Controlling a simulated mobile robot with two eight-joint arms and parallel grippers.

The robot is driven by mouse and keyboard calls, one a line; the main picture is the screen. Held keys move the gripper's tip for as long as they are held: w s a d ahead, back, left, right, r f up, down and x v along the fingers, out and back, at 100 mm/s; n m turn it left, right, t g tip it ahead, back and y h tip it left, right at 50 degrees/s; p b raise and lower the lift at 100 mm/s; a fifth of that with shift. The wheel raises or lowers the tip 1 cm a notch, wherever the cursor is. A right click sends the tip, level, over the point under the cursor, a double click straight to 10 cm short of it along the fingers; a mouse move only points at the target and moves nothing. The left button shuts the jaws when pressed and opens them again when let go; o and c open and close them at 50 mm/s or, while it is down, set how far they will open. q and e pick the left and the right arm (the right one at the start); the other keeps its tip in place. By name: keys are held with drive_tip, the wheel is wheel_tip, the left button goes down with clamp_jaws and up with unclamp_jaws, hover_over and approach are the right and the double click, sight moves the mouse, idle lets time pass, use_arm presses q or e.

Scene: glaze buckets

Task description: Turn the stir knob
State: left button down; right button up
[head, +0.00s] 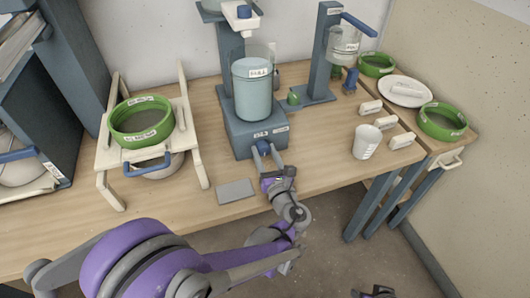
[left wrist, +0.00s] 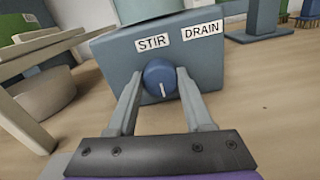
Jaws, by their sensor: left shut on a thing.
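The stir knob (left wrist: 160,78) is a round blue knob with a white pointer line, on the front of a blue-grey base (left wrist: 112,62) under a label reading STIR. The pointer line points nearly straight down in the left wrist view. My left gripper (left wrist: 161,84) has one finger on each side of the knob and is shut on it. In the head view my left gripper (head: 268,160) reaches the front of the base, and hides most of the knob. A pale blue-green bucket (head: 252,92) stands on the base. My right gripper (head: 376,292) shows only partly at the bottom edge.
A DRAIN label (left wrist: 203,30) is right of STIR. A grey plate (head: 236,191) lies left of my left gripper. A white stand with a green sieve (head: 141,122) is at the left. A white cup (head: 366,142) and small white blocks (head: 371,107) stand at the right.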

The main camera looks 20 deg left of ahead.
use_arm(q)
drive_tip(key=shift+n, duration=0.3)
drive_tip(key=n, duration=0.5)
drive_tip(key=shift+n, duration=0.4)
drive_tip(key=n, duration=0.6)
drive_tip(key=shift+p, duration=0.3)
drive_tip(key=n, duration=0.6)
drive_tip(key=shift+f, duration=0.1)
drive_tip(key=n+p, duration=0.1)
drive_tip(key=n, duration=0.5)
drive_tip(key=shift+y, duration=0.3)
drive_tip(key=shift+c, duration=1.5)
unclamp_jaws()
